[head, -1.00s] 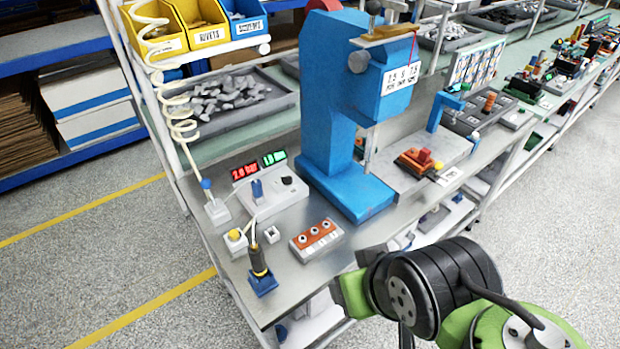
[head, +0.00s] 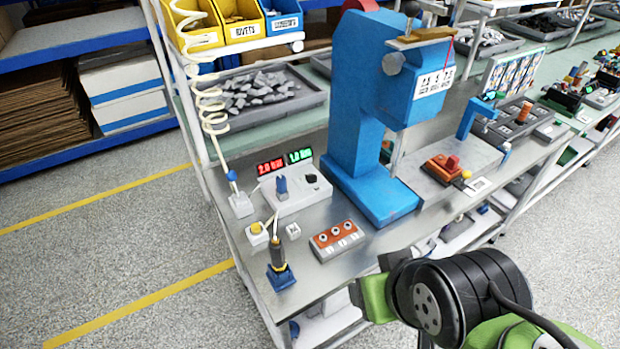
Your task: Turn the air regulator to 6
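A pale control box (head: 303,199) stands on the metal bench left of the blue press. It carries a small blue upright part (head: 281,186) and a black round knob (head: 311,178). Behind it, a red display (head: 270,167) seems to read 2.0 bar, and a green display (head: 300,156) is less legible. A pale block with a blue-topped stem (head: 241,205) stands to its left, under the coiled air hose (head: 209,112). I cannot tell for certain which part is the regulator knob. My arm shows at the lower right, apart from these things; my gripper is not in view.
The blue press (head: 355,125) rises right of the box. In front are an orange-topped block (head: 337,240), a yellow button box (head: 257,235) and a screwdriver-like tool (head: 278,256) in a blue stand. Shelving is at left; floor left of the bench is clear.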

